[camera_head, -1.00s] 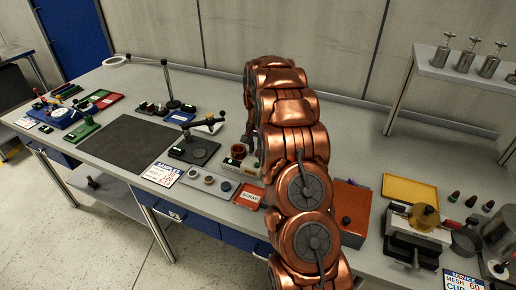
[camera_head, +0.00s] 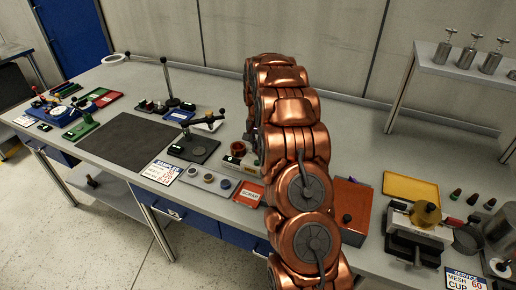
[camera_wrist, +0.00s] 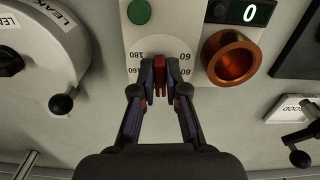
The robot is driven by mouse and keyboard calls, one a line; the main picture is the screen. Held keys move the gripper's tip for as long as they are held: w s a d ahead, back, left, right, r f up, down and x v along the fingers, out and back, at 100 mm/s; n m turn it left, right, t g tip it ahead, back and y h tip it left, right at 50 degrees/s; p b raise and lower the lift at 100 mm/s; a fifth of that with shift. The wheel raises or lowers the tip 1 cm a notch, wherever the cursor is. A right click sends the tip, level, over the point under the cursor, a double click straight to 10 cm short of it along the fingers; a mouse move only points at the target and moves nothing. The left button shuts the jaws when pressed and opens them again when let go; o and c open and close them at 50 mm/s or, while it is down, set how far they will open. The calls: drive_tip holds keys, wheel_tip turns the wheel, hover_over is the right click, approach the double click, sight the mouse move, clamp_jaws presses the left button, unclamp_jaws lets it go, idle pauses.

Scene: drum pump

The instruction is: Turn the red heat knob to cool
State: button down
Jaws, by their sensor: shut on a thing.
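In the wrist view, the red heat knob (camera_wrist: 160,90) is a narrow upright bar on a pale dial plate (camera_wrist: 146,56) marked 60, 80, 160 and 180. My gripper (camera_wrist: 160,77) is shut on the knob, with one dark finger on each side of it. The fingers hide the knob's sides and the lower part of the dial. No "cool" mark is readable. In the head view, my copper arm covers most of the gripper and the knob.
A copper cup (camera_wrist: 232,58) stands right of the dial, near a display reading 0 (camera_wrist: 250,12). A green button (camera_wrist: 139,12) is above the dial. A round "LEAK" unit (camera_wrist: 38,58) with a black handle stands left. A "GOOD" sign (camera_wrist: 291,108) is at right.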

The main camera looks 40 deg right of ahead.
drive_tip(key=n+b, duration=0.2)
drive_tip(key=b, duration=0.1)
drive_tip(key=shift+d+f, duration=0.1)
drive_tip(key=shift+f, duration=0.1)
drive_tip(key=n+b, duration=0.3)
drive_tip(key=shift+n, duration=0.4)
drive_tip(key=n+b, duration=0.1)
drive_tip(key=n, duration=0.1)
drive_tip(key=n+b, duration=0.1)
drive_tip(key=n, duration=0.1)
drive_tip(key=n+b, duration=0.1)
drive_tip(key=n, duration=0.1)
drive_tip(key=shift+s+d+r, duration=0.1)
drive_tip(key=shift+d+r, duration=0.05)
drive_tip(key=shift+d, duration=0.15)
drive_tip(key=n+b, duration=0.1)
drive_tip(key=n, duration=0.4)
drive_tip(key=shift+d+r+n, duration=0.1)
drive_tip(key=shift+d+n, duration=0.05)
drive_tip(key=shift+n, duration=0.25)
drive_tip(key=n, duration=0.5)
drive_tip(key=shift+w+d, duration=0.15)
drive_tip(key=shift+w, duration=0.05)
drive_tip(key=shift+n, duration=0.3)
drive_tip(key=c, duration=1.2)
unclamp_jaws()
drive_tip(key=shift+r, duration=0.1)
